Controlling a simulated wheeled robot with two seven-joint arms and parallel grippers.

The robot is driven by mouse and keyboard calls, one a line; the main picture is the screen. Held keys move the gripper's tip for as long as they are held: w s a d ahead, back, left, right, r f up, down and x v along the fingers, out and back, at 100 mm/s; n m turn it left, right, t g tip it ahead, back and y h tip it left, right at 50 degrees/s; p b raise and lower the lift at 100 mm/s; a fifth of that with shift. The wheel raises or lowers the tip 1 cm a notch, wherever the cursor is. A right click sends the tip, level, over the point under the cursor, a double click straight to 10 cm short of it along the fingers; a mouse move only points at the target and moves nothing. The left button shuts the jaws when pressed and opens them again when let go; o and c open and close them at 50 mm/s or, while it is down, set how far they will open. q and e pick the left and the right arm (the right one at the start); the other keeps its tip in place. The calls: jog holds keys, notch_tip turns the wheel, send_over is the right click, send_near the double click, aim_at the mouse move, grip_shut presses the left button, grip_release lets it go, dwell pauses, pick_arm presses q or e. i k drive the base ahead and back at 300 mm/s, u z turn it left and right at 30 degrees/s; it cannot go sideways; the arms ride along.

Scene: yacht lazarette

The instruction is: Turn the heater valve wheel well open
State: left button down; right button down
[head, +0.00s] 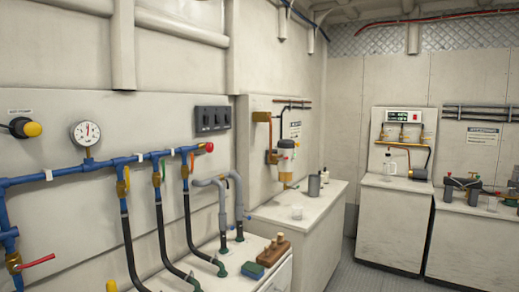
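I cannot tell for sure which thing is the heater valve wheel. A small dark device with red parts on top (462,185) stands on the far right counter, too small to tell whether it bears a wheel. On the left wall, a blue pipe run (110,164) carries several brass valves and a red lever (38,262) at the lower left. A red knob (208,147) caps the pipe's right end. Neither of my grippers is in view.
A round gauge (85,133) and a dark switch box (211,118) are on the left wall. Black hoses drop to a white bench (265,283) holding a green-blue block and a wooden block. Counters (310,212) line the back. Grey floor (352,272) shows between them.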

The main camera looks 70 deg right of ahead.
aim_at(210, 146)
jog(key=z, duration=4.35)
jog(key=i, duration=0.1)
jog(key=u, duration=2.45)
jog(key=i, duration=0.9)
jog(key=z, duration=0.15)
